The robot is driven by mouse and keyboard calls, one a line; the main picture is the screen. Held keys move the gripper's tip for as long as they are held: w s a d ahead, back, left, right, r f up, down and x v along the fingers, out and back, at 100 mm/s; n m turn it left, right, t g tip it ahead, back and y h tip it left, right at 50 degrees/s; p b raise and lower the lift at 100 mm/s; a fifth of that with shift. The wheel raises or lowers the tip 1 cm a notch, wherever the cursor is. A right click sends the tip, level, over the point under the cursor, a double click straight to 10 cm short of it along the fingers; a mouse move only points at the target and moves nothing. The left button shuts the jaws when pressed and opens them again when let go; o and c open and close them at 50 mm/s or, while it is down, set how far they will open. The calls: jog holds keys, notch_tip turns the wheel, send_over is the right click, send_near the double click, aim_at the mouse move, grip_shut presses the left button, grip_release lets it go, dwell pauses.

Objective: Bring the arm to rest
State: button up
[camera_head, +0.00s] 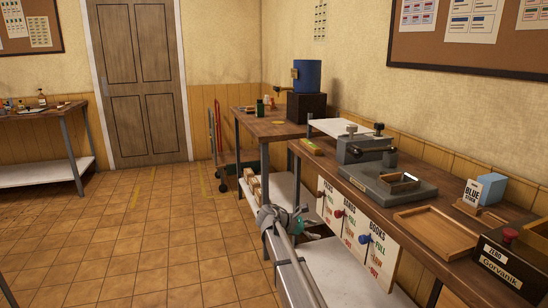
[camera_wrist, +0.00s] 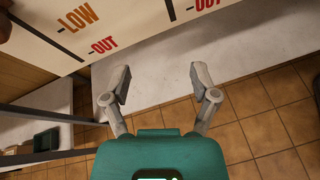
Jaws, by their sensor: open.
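My gripper (camera_wrist: 160,78) is open in the wrist view, with its two grey fingers apart and nothing between them. Its teal body fills the bottom of that view. In the head view my arm reaches up from the bottom edge, and the gripper end is low in front of the workbench (camera_head: 452,207), beside the white lever panel (camera_head: 336,222). The fingers are small and hard to make out there. In the wrist view the panel's lower edge (camera_wrist: 130,30) with LOW and OUT lettering lies beyond the fingertips. I see no contact with it.
The bench holds a grey press (camera_head: 385,180), a wooden tray (camera_head: 435,233), a blue block (camera_head: 491,187) and a dark box with a red button (camera_head: 512,262). A white lower shelf (camera_wrist: 240,52) lies under the panel. Open tiled floor (camera_head: 150,240) is to the left.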

jog(key=s+d+f+m+g+y, duration=0.1)
jog(key=s+d+f+m+y, duration=0.25)
jog(key=s, duration=0.45)
jog(key=s+d+f+m+g+y, duration=0.1)
jog(key=s+d+f+m+y, duration=0.15)
jog(key=s+f+m, duration=0.4)
jog(key=s+a+f+m+y, duration=0.15)
jog(key=s+m+y, duration=0.25)
jog(key=s, duration=0.5)
jog(key=s+a+m+y, duration=0.2)
jog(key=s+m+y, duration=0.1)
jog(key=s, duration=0.6)
notch_tip(320, 180, up, 32)
jog(key=p, duration=3.2)
jog(key=shift+w+a+g, duration=0.15)
jog(key=shift+g, duration=0.15)
